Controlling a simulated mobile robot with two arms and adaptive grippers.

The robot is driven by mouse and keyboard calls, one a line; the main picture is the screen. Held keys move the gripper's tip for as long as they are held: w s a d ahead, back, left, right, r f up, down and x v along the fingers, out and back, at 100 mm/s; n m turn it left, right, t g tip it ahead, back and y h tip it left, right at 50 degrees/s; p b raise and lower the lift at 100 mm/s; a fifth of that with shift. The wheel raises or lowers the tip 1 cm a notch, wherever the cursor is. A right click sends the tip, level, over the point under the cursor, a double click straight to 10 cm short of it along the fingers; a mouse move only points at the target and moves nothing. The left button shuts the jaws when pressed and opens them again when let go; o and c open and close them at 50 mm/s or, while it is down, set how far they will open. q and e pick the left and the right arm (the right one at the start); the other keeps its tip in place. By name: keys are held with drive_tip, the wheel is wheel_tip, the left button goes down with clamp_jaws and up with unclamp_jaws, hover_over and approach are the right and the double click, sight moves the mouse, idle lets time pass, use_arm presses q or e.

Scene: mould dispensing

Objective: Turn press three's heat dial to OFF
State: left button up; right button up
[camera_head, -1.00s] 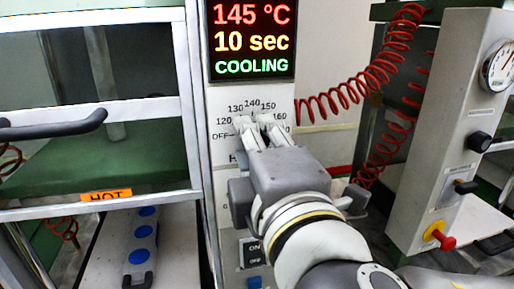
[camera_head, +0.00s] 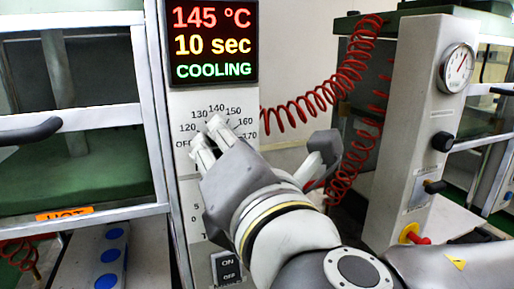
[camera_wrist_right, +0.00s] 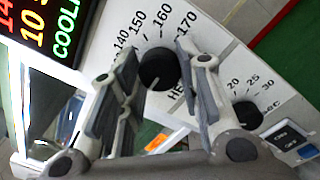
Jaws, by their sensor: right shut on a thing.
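The heat dial (camera_wrist_right: 158,69) is a round black knob with a pale mark toward its lower left in the right wrist view. My right gripper (camera_head: 209,134) is shut on it, one finger on each side. In the head view the gripper hides the dial, and the fingers point up and left. The printed scale (camera_head: 216,109) runs from OFF at the left to 170 at the right. I cannot read the setting under the mark. The display (camera_head: 212,44) reads 145 °C, 10 sec, COOLING. My left gripper is not in view.
A second black dial (camera_wrist_right: 243,114) and an ON/OFF switch (camera_head: 228,266) are on the same panel below. A press with a HOT label (camera_head: 65,214) stands left. At right, a control post (camera_head: 405,120) has a gauge (camera_head: 457,68); a red coiled hose (camera_head: 325,95) hangs between.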

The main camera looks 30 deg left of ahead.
drive_tip(key=shift+w+r, duration=0.1)
drive_tip(key=shift+r, duration=0.25)
drive_tip(key=o, duration=1.1)
drive_tip(key=shift+a+f, duration=0.1)
drive_tip(key=shift+f, duration=0.1)
drive_tip(key=shift+c, duration=0.2)
drive_tip(key=v, duration=0.7)
drive_tip(key=shift+d, duration=0.25)
